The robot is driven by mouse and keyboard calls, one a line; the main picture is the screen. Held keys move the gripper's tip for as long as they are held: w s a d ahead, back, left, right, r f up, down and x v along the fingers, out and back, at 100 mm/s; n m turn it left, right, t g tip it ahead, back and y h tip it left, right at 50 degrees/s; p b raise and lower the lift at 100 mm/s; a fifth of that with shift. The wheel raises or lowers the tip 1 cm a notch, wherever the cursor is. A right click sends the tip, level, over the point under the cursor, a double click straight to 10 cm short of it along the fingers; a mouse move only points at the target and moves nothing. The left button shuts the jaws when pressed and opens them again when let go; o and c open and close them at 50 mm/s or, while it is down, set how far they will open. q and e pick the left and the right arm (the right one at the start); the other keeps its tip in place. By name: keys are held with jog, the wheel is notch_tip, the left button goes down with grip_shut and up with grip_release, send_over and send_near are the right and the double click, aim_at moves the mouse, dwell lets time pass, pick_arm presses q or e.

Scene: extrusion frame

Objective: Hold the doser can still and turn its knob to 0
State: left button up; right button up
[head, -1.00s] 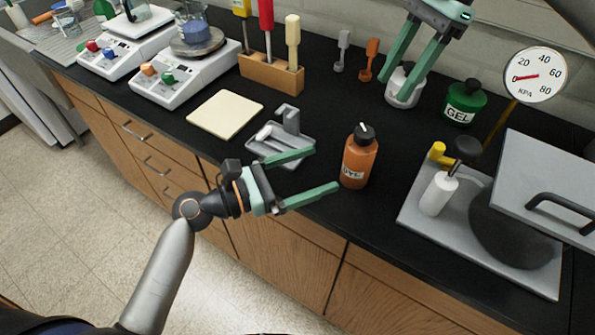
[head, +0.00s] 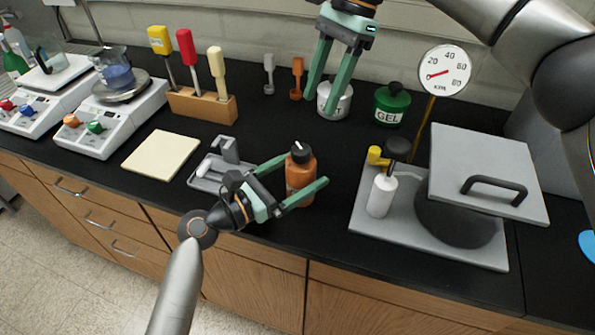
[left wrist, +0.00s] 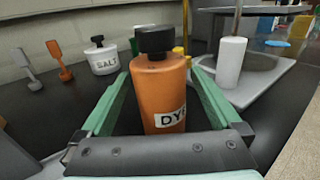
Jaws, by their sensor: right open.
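The orange bottle marked DYE (head: 300,180), seemingly the doser can, stands upright near the counter's front edge. Its black knob (head: 301,149) bears a white mark; no scale or 0 is readable. My left gripper (head: 306,170) is open, one finger on each side of the bottle's body. In the left wrist view the bottle (left wrist: 158,98) stands between the fingers with its black knob (left wrist: 156,40) above them; I cannot tell whether they touch it. My right gripper (head: 331,98) is open, pointing down over the white jar (head: 335,103) at the back, away from the bottle.
A green GEL jar (head: 392,104) stands right of the white jar, marked SALT in the left wrist view. A grey holder (head: 211,180) sits close left.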

aim_at(301, 149)
pick_arm(q)
jog(key=c, duration=1.3)
jog(key=shift+c, duration=0.5)
pick_arm(e)
jog(key=o, duration=0.4)
jog(key=shift+m, duration=0.3)
jog(key=shift+c, duration=0.2)
jog(key=s+a+r+m+t+h, duration=0.2)
jog(key=a+m+h, duration=0.1)
jog(key=m, duration=2.2)
jog(key=f, duration=1.1)
jog(key=shift+s+a+f, duration=0.2)
jog(key=shift+f, duration=0.2)
